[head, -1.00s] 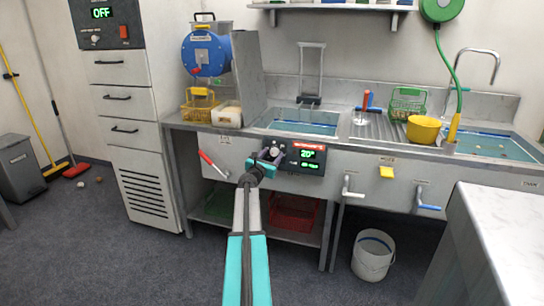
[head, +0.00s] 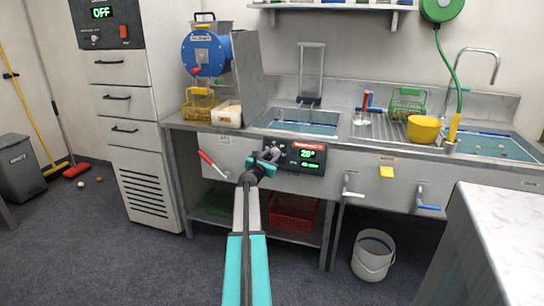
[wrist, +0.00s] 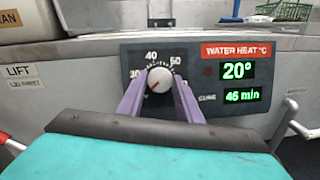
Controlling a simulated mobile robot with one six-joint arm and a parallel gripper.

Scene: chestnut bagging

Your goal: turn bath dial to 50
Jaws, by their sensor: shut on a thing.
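The bath dial (wrist: 160,80) is a round pale knob on a dark panel, with a red mark that points to the lower left. The numbers 30, 40 and 50 show around it. The "WATER HEAT °C" display (wrist: 237,71) beside it reads 20°, with 45 min below; it also shows in the head view (head: 307,155). My gripper (wrist: 160,84) has its two purple fingers on either side of the dial, shut on it. In the head view my gripper (head: 268,156) is at the panel and largely covers the dial.
The panel is on the front of the steel sink counter (head: 350,163). A red-handled lever (head: 207,158) is to the left, taps (head: 350,187) to the right. A red crate (head: 293,213) is on the shelf below. A white bucket (head: 373,255) stands on the floor.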

